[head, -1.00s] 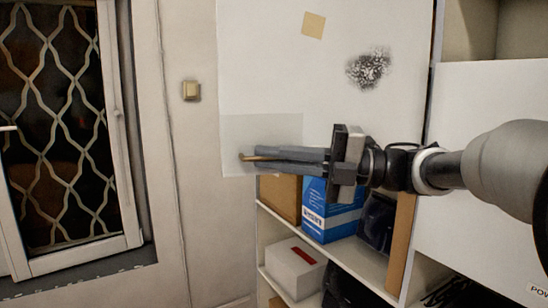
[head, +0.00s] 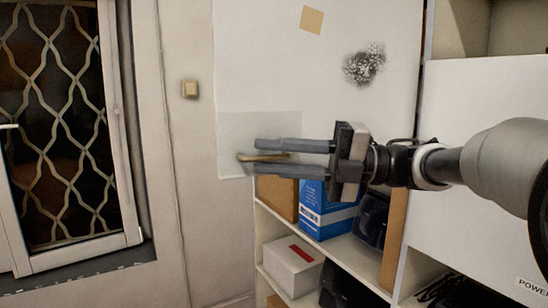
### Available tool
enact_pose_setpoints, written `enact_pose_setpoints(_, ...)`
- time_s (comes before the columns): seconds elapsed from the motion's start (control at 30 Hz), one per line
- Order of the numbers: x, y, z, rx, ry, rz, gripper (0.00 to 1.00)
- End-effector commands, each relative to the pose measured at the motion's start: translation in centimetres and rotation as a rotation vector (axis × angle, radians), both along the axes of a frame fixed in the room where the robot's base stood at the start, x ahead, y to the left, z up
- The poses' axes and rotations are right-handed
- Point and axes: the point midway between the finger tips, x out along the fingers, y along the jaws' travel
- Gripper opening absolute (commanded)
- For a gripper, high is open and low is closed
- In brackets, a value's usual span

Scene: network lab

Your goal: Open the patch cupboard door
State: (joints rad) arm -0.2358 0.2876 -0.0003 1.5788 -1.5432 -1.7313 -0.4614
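The patch cupboard door (head: 290,70) is a large white panel in the upper middle of the head view. Its left edge reaches out past the left side of the shelves below, so it looks swung out somewhat; the exact angle is hard to tell. A brass-coloured bar handle (head: 264,157) sits near its lower left corner, on a pale grey patch. My gripper (head: 256,158) comes in from the right with its fingers parted, one above and one below the handle. Gaps show between the handle and both fingers. The handle's right end lies between the fingers.
Below the door are open shelves with a blue box (head: 325,215), a brown box (head: 279,194) and a white box (head: 293,265). A white panel (head: 480,170) stands at right. At left are a barred window (head: 55,130) and a wall switch (head: 190,89).

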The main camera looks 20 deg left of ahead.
Motion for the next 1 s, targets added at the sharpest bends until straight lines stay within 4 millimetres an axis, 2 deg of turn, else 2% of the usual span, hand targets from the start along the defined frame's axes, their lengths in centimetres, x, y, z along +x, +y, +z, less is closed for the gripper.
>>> enact_pose_setpoints(0.37,0.3,-0.5,-0.1,0.0,0.002,-0.002,0.26)
enact_pose_setpoints(0.7,2.3,-5.4,-0.5,-0.001,0.001,-0.004,0.26)
enact_pose_setpoints(0.83,2.7,-6.6,-0.5,-0.001,0.001,-0.002,0.26)
enact_pose_setpoints(1.0,2.8,-7.0,-0.6,0.0,0.001,0.0,0.26)
